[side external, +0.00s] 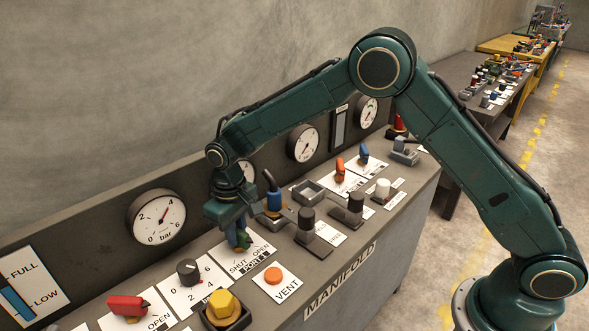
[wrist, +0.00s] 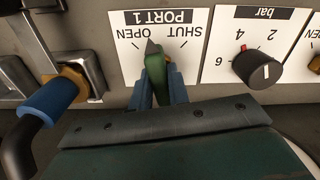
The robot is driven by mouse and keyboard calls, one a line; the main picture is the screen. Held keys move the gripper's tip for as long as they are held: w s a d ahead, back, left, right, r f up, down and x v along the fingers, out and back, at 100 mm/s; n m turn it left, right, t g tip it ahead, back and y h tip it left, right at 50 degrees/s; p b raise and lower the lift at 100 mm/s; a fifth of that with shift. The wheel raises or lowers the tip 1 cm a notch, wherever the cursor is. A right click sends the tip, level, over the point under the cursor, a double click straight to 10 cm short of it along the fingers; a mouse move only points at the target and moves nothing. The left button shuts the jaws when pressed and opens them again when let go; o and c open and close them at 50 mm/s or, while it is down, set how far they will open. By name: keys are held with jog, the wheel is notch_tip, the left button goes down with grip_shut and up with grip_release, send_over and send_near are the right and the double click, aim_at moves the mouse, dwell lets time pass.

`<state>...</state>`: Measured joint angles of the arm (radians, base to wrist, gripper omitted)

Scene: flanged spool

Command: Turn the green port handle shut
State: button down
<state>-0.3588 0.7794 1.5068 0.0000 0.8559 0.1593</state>
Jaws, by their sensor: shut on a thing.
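The green port handle (wrist: 157,68) stands on the white PORT 1 label plate (wrist: 195,45), which has SHUT and OPEN marks. My gripper (wrist: 161,92) is shut on this handle, with a blue finger on each side of it. In the wrist view the handle's dark tip lies between the two marks, nearer the OPEN side. In the side external view my gripper (side external: 238,240) reaches down onto the handle (side external: 245,239) and hides much of it. The PORT 1 plate (side external: 262,249) shows beside it.
A black bar knob (wrist: 259,66) stands close by on its dial plate. On the other side a blue-sleeved bent lever (side external: 273,194) rises near my gripper. An orange VENT button (side external: 273,275) and a yellow knob (side external: 222,305) sit in front. The gauge wall (side external: 105,225) stands behind.

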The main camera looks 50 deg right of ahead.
aim_at(237, 230)
jog(key=m, duration=0.5)
jog(key=shift+m, duration=0.3)
jog(key=m, duration=0.5)
jog(key=shift+m, duration=0.3)
jog(key=c, duration=1.3)
grip_release()
jog(key=shift+c, duration=0.2)
jog(key=shift+r, duration=0.15)
notch_tip(237, 230, up, 14)
jog(key=shift+f, duration=0.2)
jog(key=shift+r, duration=0.1)
